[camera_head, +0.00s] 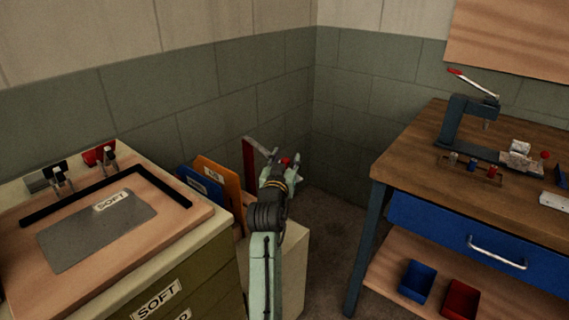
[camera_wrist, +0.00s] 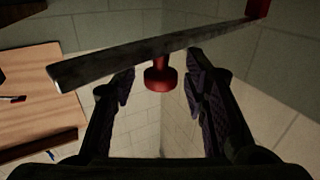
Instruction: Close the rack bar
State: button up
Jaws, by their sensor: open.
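The rack bar (camera_wrist: 130,57) is a grey metal bar crossing the upper part of the wrist view at a slant. A red knob (camera_wrist: 159,75) hangs from the bar. My gripper (camera_wrist: 160,92) is open, with one dark finger on each side of the knob and visible gaps to both. In the head view my gripper (camera_head: 292,168) is by the bar's free end, and my arm hides part of the rack.
Orange (camera_head: 226,182) and blue (camera_head: 199,186) panels stand in the rack beside the olive cabinet (camera_head: 200,275). A wooden workbench (camera_head: 410,165) with a press (camera_head: 457,118) stands at the right. Bare floor (camera_head: 335,215) lies between.

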jog(key=s+a, duration=0.1)
jog(key=s, duration=1.1)
jog(key=shift+a, duration=0.4)
jog(key=shift+w, duration=0.1)
jog(key=shift+c, duration=0.2)
